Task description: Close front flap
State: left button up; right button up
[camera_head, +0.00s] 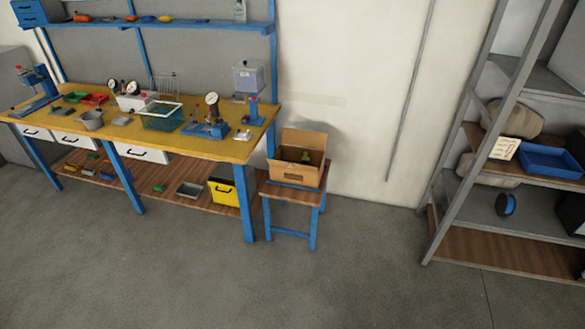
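A small brown cardboard box (295,177) sits on a stool (291,194) with a wooden top and blue legs, right of the workbench. A back flap of the box (304,139) stands upright behind the opening. The box looks open at the top, and a small dark and yellowish item (305,157) shows inside. The front face has a dark label or slot. At this distance I cannot tell clearly how the front flap lies. Neither of my grippers shows in the head view.
A yellow-topped workbench (215,149) with blue legs, carrying gauges and bins, stands left of the stool. A yellow bin (222,191) is on its lower shelf. A metal rack (474,190) stands at the right. The grey floor (300,290) in front is clear.

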aim_at(274, 162)
jog(key=i+l, duration=0.25)
jog(key=i, duration=0.15)
jog(key=i+l, duration=0.2)
jog(key=i, duration=0.2)
jog(key=u, duration=0.05)
